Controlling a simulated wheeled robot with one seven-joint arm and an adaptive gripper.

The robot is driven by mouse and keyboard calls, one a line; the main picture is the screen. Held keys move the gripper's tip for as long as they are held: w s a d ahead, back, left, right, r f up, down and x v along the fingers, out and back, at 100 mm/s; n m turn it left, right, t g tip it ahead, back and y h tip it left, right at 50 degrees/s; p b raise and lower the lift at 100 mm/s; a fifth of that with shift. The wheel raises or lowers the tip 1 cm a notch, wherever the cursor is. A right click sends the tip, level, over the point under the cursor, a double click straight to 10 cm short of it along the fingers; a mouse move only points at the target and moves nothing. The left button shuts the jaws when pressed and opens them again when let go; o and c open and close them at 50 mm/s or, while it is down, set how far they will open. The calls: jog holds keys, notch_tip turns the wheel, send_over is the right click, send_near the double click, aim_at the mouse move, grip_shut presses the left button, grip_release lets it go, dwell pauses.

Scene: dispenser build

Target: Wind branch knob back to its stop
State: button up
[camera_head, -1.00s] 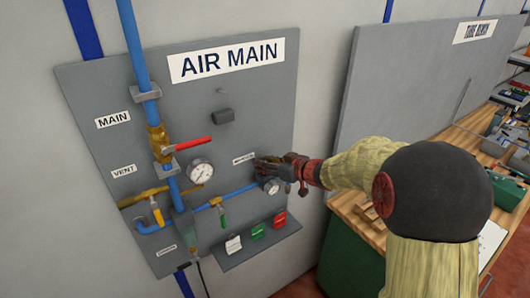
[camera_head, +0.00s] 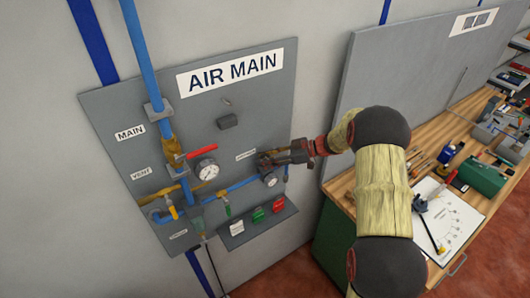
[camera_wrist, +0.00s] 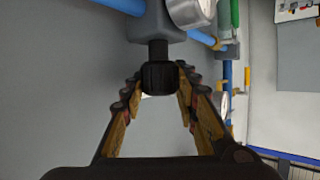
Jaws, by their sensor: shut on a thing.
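The branch knob (camera_wrist: 159,77) is black and ribbed, on a short dark stem under a grey regulator body (camera_wrist: 155,22) in the wrist view. My gripper (camera_wrist: 160,82) has a fingertip on either side of the knob and is shut on it. In the head view my gripper (camera_head: 268,162) is at the right part of the grey AIR MAIN panel (camera_head: 262,108), just above the small branch gauge (camera_head: 270,180). The knob is hidden by my gripper there. A small label (camera_head: 246,155) sits left of the gripper.
A larger gauge (camera_head: 207,170), a red-handled valve (camera_head: 200,152) and a blue pipe (camera_head: 243,184) are left of the gripper. A workbench (camera_head: 343,190) with tools is to the right.

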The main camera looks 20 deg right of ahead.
jog(key=n+g, duration=0.4)
jog(key=g, duration=0.1)
jog(key=shift+w+f+y, duration=0.1)
jog(key=shift+y, duration=0.3)
jog(key=shift+n+g+h, duration=0.3)
jog(key=shift+n+g, duration=1.4)
jog(key=shift+b, duration=0.3)
jog(key=o, duration=1.2)
jog(key=shift+c, duration=0.2)
jog(key=shift+r, duration=0.2)
